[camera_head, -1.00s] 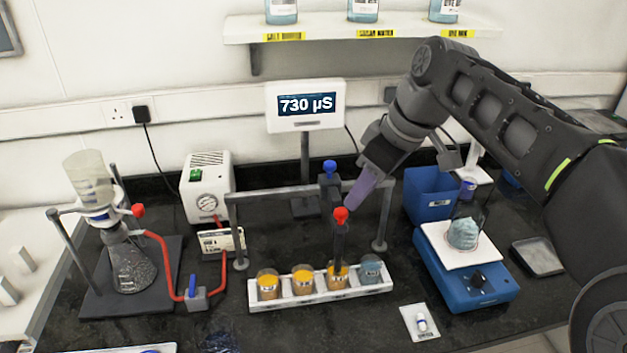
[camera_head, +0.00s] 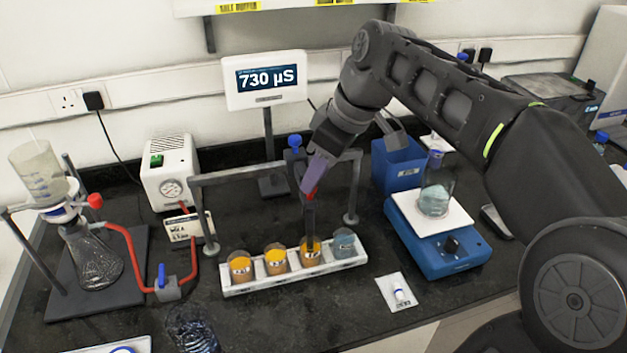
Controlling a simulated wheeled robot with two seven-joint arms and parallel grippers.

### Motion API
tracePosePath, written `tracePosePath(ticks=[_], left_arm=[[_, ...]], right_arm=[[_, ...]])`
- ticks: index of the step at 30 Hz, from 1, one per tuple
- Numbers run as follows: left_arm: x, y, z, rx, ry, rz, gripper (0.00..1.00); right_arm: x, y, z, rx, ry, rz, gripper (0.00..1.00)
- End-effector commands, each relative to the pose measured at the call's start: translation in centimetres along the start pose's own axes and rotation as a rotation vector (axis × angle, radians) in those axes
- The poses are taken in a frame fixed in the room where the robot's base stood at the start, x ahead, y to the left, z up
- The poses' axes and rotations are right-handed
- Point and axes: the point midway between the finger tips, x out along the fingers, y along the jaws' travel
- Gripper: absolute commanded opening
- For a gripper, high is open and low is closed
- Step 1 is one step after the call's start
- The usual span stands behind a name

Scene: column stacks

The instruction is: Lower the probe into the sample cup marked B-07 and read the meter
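The meter (camera_head: 267,80) at the back shows 730 µS. A white rack (camera_head: 296,278) on the bench holds sample cups in a row. The first cup (camera_head: 241,268), second cup (camera_head: 276,261) and third cup (camera_head: 311,254) from the left look orange, and the rightmost cup (camera_head: 344,244) is blue-grey. Their labels are too small to read. The dark upright probe (camera_head: 310,225) hangs from a grey frame (camera_head: 196,212), its lower end at the third cup. My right gripper (camera_head: 313,183) has its purple finger at the red knob (camera_head: 311,194) above the probe; its grip is unclear. My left gripper is out of view.
A flask with a funnel (camera_head: 90,255) and red tubing stands at left, beside a white pump box (camera_head: 170,172). A small white card (camera_head: 400,292) lies in front.

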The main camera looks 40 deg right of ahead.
Motion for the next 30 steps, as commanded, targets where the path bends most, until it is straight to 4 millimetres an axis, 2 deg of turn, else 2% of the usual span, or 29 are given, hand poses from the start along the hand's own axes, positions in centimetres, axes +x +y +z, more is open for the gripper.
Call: tracePosePath(ticks=[6,14,26,30], left_arm=[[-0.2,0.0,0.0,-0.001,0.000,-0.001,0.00],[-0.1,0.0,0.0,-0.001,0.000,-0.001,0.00],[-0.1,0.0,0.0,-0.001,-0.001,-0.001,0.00],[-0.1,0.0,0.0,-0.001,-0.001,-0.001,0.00]], right_arm=[[2.0,0.0,0.0,0.000,0.000,-0.001,0.34],[2.1,0.0,0.0,-0.001,0.001,0.001,0.34],[2.1,0.0,0.0,0.000,0.001,0.001,0.02],[2.1,0.0,0.0,0.000,0.001,0.001,0.00]])
